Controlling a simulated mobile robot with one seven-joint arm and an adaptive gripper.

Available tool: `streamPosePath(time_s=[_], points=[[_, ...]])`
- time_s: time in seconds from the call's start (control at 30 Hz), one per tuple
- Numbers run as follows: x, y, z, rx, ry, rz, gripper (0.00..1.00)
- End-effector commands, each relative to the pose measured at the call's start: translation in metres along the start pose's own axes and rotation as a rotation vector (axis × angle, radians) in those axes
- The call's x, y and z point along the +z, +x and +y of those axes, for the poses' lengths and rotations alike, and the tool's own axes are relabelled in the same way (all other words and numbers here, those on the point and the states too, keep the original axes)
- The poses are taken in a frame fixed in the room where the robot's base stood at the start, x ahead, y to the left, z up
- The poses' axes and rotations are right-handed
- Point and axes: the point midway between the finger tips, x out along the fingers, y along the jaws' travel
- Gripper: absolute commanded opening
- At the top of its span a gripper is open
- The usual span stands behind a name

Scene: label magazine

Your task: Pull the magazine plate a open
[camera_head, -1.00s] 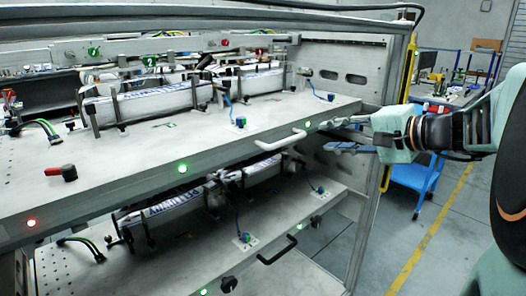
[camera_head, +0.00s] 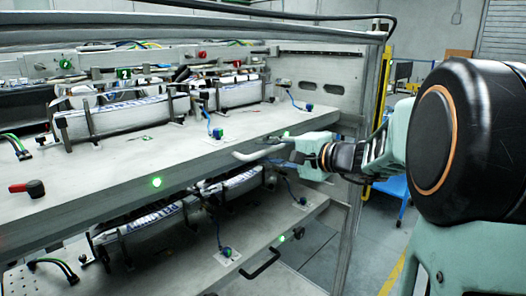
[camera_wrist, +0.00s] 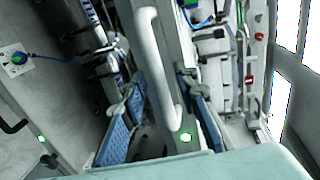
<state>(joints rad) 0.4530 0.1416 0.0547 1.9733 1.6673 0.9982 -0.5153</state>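The upper magazine plate (camera_head: 95,170) is a wide grey shelf carrying label holders, with a white bar handle (camera_head: 258,153) on its front edge. I see no letter marking it as plate a. My gripper (camera_head: 284,148) is at the right end of this handle in the head view, its fingers largely hidden. In the wrist view my gripper (camera_wrist: 160,92) has its two blue-padded fingers apart, one each side of the white handle (camera_wrist: 158,65). Gaps show between the handle and the pads. The upper plate looks flush with the frame's front.
A lower plate (camera_head: 195,262) with a black handle (camera_head: 262,264) lies beneath. Green lights (camera_head: 156,182) mark the front edges. A blue cart (camera_head: 392,186) stands right of the frame, with open floor nearby.

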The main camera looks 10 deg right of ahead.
Motion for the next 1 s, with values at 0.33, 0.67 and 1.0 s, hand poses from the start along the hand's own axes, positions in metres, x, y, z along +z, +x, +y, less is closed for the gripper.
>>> streamPosePath(time_s=[0.33, 0.67, 1.0], points=[[-0.0001, 0.0039, -0.0001, 0.000, 0.001, 0.000, 0.27], [-0.0002, 0.0037, -0.0001, 0.000, 0.000, 0.000, 0.00], [-0.0008, 0.0029, 0.0003, 0.000, 0.000, 0.001, 0.00]])
